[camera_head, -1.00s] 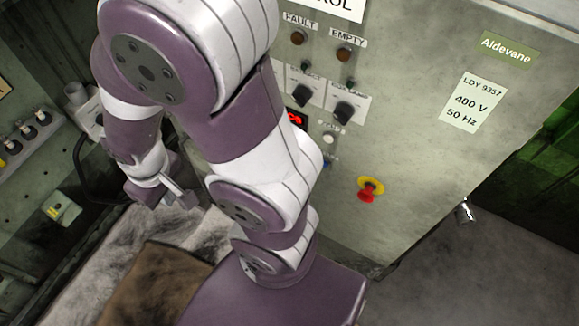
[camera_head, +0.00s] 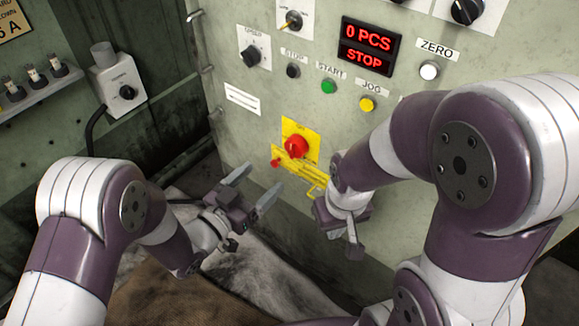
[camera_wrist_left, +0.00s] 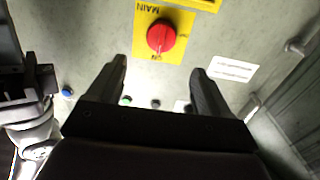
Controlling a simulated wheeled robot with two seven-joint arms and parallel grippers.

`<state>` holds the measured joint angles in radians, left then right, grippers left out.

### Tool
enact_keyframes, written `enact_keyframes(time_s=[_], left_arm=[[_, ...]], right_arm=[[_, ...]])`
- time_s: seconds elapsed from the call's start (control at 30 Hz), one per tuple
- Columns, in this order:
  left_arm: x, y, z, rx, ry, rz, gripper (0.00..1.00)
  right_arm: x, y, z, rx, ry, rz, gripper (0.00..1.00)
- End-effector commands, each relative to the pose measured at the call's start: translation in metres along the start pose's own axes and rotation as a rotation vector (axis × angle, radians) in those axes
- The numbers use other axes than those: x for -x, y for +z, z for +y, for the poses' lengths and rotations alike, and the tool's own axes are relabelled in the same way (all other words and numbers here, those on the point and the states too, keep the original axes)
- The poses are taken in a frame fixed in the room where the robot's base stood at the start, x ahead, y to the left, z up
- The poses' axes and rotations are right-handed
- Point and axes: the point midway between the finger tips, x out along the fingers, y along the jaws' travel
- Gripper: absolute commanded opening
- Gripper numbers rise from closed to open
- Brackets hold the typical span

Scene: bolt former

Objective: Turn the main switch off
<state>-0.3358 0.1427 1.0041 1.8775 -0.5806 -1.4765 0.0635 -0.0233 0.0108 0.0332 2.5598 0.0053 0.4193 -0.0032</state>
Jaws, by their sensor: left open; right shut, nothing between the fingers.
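The main switch is a round red knob (camera_head: 297,146) on a yellow plate (camera_head: 312,137) low on the machine's panel. In the left wrist view the knob (camera_wrist_left: 161,36) appears upside down with MAIN lettering, and its pale mark seems to lie toward the ON lettering. My left gripper (camera_head: 256,185) is open and empty, below and left of the knob and apart from it. Its two fingers (camera_wrist_left: 157,70) point toward the panel. My right gripper (camera_head: 352,243) is shut and empty, below and right of the switch.
A yellow bracket with a small red knob (camera_head: 276,163) sits just under the switch plate. Above are the start button (camera_head: 328,87), jog button (camera_head: 367,104) and a display (camera_head: 368,47) reading 0 PCS, STOP. A grey switch box (camera_head: 122,88) is at left.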

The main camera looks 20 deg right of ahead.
Motion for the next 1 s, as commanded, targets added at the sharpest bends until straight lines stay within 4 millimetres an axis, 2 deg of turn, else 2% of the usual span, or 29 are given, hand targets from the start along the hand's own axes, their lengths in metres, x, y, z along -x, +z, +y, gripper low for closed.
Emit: enact_keyframes(time_s=[0.2, 0.4, 0.57, 0.8, 0.97, 1.0], left_arm=[[-0.056, 0.001, 0.0, -0.002, 0.001, 0.001, 0.79], [-0.095, 0.001, -0.001, 0.0, -0.003, -0.003, 0.79], [-0.107, -0.001, -0.001, 0.001, -0.004, -0.004, 0.79], [-0.108, -0.002, -0.002, 0.001, -0.005, -0.004, 0.79], [-0.108, -0.002, -0.002, 0.001, -0.005, -0.004, 0.27], [-0.108, -0.002, -0.002, 0.001, -0.005, -0.004, 0.25]], right_arm=[[-0.014, 0.002, 0.0, 0.0, 0.0, 0.0, 0.0], [-0.023, 0.003, 0.0, 0.0, 0.0, 0.0, 0.0], [-0.024, 0.003, 0.0, 0.0, 0.0, 0.0, 0.0], [-0.024, 0.003, 0.0, 0.0, 0.0, 0.0, 0.0], [-0.024, 0.003, 0.0, 0.0, 0.0, 0.0, 0.0], [-0.024, 0.003, 0.0, 0.0, 0.0, 0.0, 0.0]])
